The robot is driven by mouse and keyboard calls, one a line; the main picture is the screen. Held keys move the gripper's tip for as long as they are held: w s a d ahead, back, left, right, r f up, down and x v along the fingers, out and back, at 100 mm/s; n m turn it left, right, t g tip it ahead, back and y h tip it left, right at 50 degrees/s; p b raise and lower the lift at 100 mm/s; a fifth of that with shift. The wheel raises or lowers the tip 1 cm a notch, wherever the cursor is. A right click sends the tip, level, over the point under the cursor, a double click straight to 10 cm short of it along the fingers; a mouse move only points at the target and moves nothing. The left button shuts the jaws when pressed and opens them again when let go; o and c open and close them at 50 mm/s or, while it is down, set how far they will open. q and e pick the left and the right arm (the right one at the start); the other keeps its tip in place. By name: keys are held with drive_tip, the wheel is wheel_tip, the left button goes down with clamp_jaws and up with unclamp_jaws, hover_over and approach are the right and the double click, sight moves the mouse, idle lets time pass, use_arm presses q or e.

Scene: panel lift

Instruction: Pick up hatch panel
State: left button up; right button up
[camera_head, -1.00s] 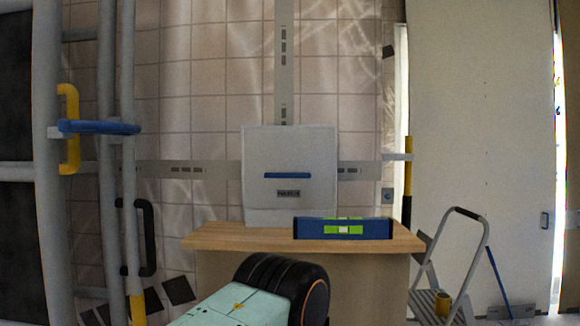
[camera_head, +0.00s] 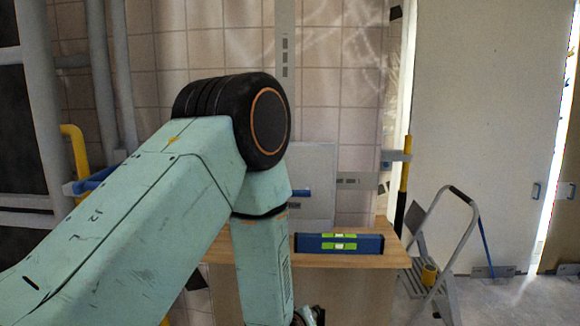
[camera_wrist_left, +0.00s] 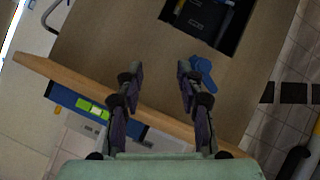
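The hatch panel (camera_head: 318,165) is a light grey plate standing at the back of the wooden bench. My left arm covers most of it in the head view; its right part and the end of its blue handle (camera_head: 300,193) show. My left gripper is cut off at the bottom edge of the head view, low in front of the bench. In the left wrist view its two fingers (camera_wrist_left: 158,76) are apart with nothing between them. Part of a grey surface, apparently the panel (camera_wrist_left: 82,126), shows beyond the bench edge there. My right gripper is in neither view.
A blue spirit level (camera_head: 362,243) lies on the bench top (camera_head: 385,258). A step ladder (camera_head: 447,245) with a yellow cup stands right of the bench. Pipes (camera_head: 42,110) rise at the left. The wrist view shows a dark opening (camera_wrist_left: 205,22) in the bench front.

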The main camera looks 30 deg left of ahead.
use_arm(q)
drive_tip(key=w+a+r+n+t+y+p, duration=0.1)
drive_tip(key=w+a+r+n+y, duration=0.15)
drive_tip(key=r+n, duration=0.35)
drive_tip(key=w+a+r+n+t+y+p, duration=0.1)
drive_tip(key=w+a+r+n+t+y, duration=0.2)
drive_tip(key=r, duration=0.4)
drive_tip(key=w+a+r+n+y+p, duration=0.1)
drive_tip(key=a+r+n, duration=0.1)
drive_tip(key=r+n, duration=0.4)
drive_tip(key=w+a+r+p, duration=0.2)
drive_tip(key=w+a, duration=0.3)
drive_tip(key=w, duration=0.1)
drive_tip(key=shift+w+p, duration=0.2)
drive_tip(key=shift+p, duration=0.1)
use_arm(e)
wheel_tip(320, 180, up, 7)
use_arm(q)
clamp_jaws()
drive_tip(key=shift+w+r, duration=0.1)
drive_tip(key=shift+r, duration=0.05)
